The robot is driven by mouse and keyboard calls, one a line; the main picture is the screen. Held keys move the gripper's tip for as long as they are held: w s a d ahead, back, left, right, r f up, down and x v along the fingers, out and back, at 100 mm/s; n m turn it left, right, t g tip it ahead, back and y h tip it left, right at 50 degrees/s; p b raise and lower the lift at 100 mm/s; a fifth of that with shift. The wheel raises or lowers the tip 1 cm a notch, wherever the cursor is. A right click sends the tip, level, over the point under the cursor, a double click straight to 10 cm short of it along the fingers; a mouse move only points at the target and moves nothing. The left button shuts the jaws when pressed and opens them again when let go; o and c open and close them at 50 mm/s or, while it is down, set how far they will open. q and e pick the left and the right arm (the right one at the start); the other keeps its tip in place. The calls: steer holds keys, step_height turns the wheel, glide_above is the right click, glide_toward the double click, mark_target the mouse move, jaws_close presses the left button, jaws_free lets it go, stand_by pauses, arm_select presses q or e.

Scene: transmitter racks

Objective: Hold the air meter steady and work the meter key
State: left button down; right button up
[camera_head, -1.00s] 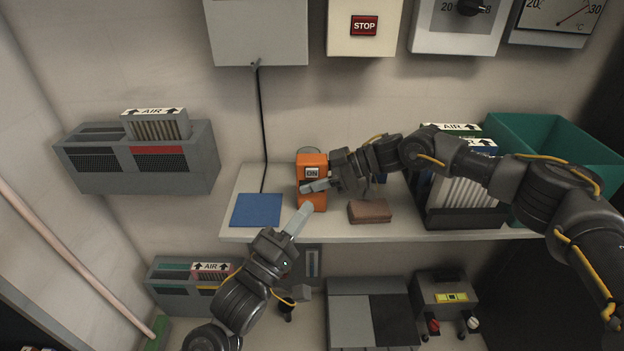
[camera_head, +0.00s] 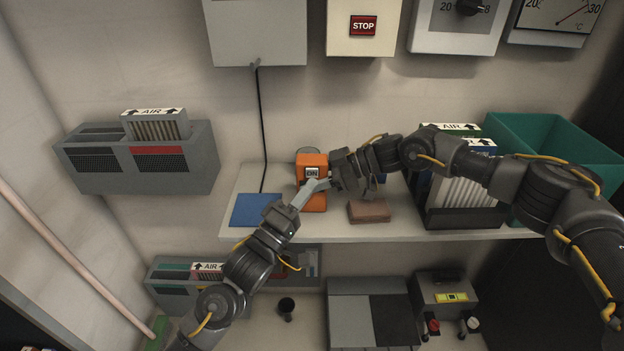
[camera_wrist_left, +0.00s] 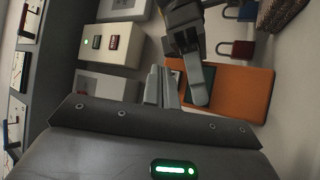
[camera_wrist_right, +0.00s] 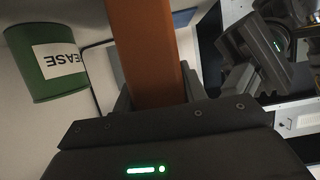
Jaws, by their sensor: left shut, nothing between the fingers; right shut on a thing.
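The orange air meter (camera_head: 312,202) stands on the shelf, its face bearing a small pale key (camera_head: 312,172) marked ON. In the left wrist view the meter (camera_wrist_left: 245,95) lies beyond my left fingers. My right gripper (camera_head: 335,170) is shut on the meter from the right; the right wrist view shows the orange body (camera_wrist_right: 145,45) between its fingers. My left gripper (camera_head: 316,186) is shut and empty, its tips in front of the meter's face just below the key. I cannot tell whether they touch it. The tips cover part of the meter's front.
A blue mat (camera_head: 254,212) lies left of the meter, a brown block (camera_head: 368,211) to its right. The black rack (camera_head: 465,219) and green bin (camera_head: 560,140) stand farther right. A black cable (camera_head: 263,130) hangs behind the mat. A green can (camera_wrist_right: 45,60) shows in the right wrist view.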

arm_select(q)
steer(key=shift+w, duration=0.65)
steer(key=shift+w, duration=0.15)
stand_by(1.5)
steer(key=shift+w, duration=0.3)
stand_by(0.5)
steer(key=shift+s, duration=0.5)
steer(key=s, duration=0.6)
stand_by(0.4)
